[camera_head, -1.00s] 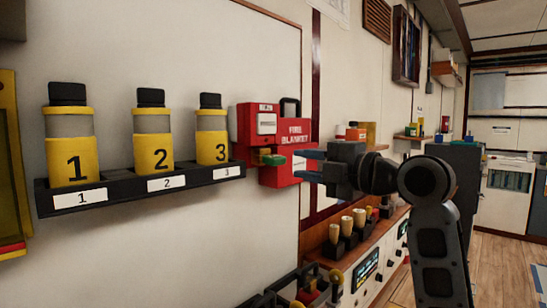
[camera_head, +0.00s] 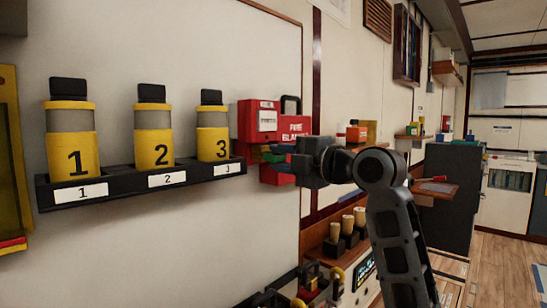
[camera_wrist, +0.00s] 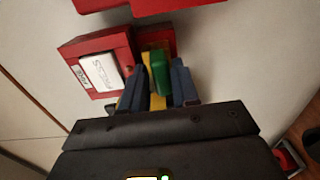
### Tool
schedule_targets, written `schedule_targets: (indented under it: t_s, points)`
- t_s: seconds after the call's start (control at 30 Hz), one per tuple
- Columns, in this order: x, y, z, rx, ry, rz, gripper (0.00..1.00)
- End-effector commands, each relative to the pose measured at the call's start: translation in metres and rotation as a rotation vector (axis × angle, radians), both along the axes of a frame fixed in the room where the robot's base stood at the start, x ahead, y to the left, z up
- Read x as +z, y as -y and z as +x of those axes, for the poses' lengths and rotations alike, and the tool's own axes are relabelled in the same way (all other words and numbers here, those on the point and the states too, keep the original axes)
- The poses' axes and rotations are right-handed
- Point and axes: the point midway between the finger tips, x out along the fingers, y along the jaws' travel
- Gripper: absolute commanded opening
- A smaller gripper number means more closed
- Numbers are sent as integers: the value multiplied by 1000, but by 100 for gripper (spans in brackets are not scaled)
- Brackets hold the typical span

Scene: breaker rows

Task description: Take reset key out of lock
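The box also shows in the wrist view (camera_wrist: 83,50). My gripper (camera_head: 276,152) is at the key, with its blue fingers on either side of the green grip in the wrist view (camera_wrist: 160,84). The fingers look apart, with a small gap showing beside the grip. A yellow part lies beside and below the green grip. The lock itself is hidden behind the key and fingers.
A red fire blanket box (camera_head: 296,128) is on the wall right beside the call point, close to my gripper. A black rack (camera_head: 125,190) with three yellow numbered canisters is to the left.

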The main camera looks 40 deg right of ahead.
Motion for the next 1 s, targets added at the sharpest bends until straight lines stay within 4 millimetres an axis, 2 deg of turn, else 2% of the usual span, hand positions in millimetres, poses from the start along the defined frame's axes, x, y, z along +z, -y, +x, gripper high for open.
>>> schedule_targets:
  t_s: [0.03,0.3,1.0]
  points:
    - [0,0,0,0,0,0,24]
    - [0,0,0,0,0,0,0]
    - [0,1,-15,-1,1,0,0]
